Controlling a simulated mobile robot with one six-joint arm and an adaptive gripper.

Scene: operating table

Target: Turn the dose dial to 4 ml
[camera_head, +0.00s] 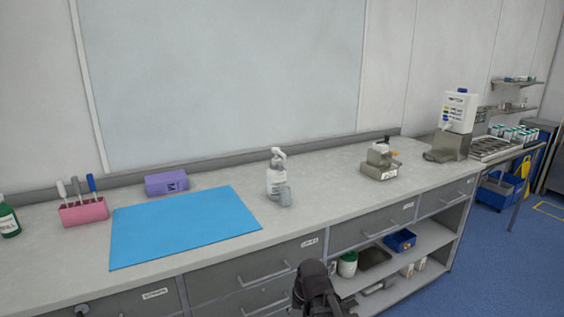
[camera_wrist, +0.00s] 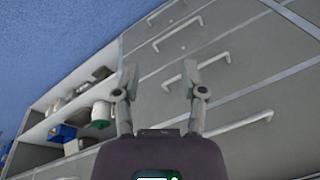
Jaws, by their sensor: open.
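A white pump-topped bottle (camera_head: 275,180) stands upright on the grey counter near the middle of the head view. A small translucent cup (camera_head: 285,196) stands at its front right. It may be the dispenser with the dose dial, but no dial or scale is legible at this size. My gripper (camera_wrist: 159,70) is open and empty in the wrist view, its two fingers apart in front of the drawer fronts. In the head view only a dark part of my arm shows at the bottom edge, below and in front of the counter. The bottle is not in the wrist view.
A blue mat (camera_head: 185,225) lies left of the bottle, with a purple box (camera_head: 166,183) behind it. A pink holder (camera_head: 84,212) stands further left. A grey device (camera_head: 380,165) and a white container (camera_head: 459,112) on a stand are to the right. Drawer handles (camera_head: 264,272) protrude in front.

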